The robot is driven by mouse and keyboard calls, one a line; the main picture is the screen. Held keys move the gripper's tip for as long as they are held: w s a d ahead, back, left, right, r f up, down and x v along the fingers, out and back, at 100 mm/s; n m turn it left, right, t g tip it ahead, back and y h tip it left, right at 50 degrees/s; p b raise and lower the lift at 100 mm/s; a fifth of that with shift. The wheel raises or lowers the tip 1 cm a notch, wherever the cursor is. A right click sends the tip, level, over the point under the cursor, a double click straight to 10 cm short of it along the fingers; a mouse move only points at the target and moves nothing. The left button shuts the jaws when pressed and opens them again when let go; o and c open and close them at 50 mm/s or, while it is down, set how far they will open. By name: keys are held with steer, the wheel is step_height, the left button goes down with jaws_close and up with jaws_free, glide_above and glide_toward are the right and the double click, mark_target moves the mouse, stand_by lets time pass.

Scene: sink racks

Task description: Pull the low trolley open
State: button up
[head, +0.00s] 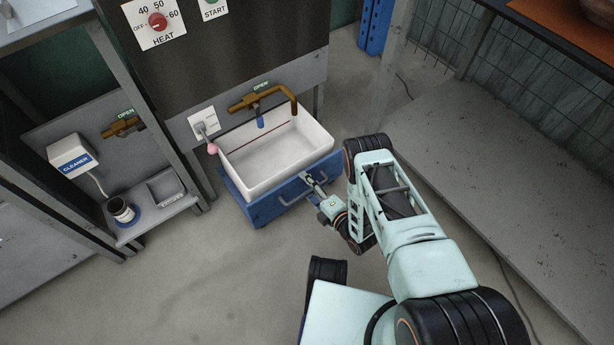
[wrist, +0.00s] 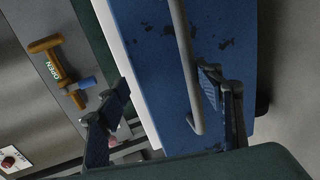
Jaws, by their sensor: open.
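The low trolley (head: 262,208) is a blue, scuffed box standing on the floor under the tap, with a white basin (head: 252,186) on top. Its grey bar handle (head: 293,198) is on the front face. My gripper (head: 313,184) is at the front of the trolley, by the right part of the handle. In the wrist view my gripper (wrist: 162,82) has its two fingers spread apart. The handle (wrist: 184,60) runs between them in that picture, closer to the right finger, across the blue front (wrist: 150,75). I cannot tell whether a finger touches it.
A brown tap (head: 262,96) hangs above the basin. A grey shelf with a cup (head: 121,210) and a cleaner box (head: 73,157) stands to the left. A low grey platform (head: 480,170) lies to the right. The floor (head: 200,285) in front of the trolley is clear on the left.

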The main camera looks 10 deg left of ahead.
steer(key=o, duration=1)
steer(key=shift+y, duration=0.3)
steer(key=r, duration=0.3)
steer(key=w+r, duration=0.1)
steer(key=r, duration=0.1)
steer(key=shift+a+r, duration=0.3)
steer(key=shift+r, duration=0.55)
steer(key=c, duration=0.7)
steer(key=shift+s+d, duration=0.1)
steer(key=shift+s, duration=0.05)
steer(key=c, duration=0.7)
steer(key=shift+f, duration=0.1)
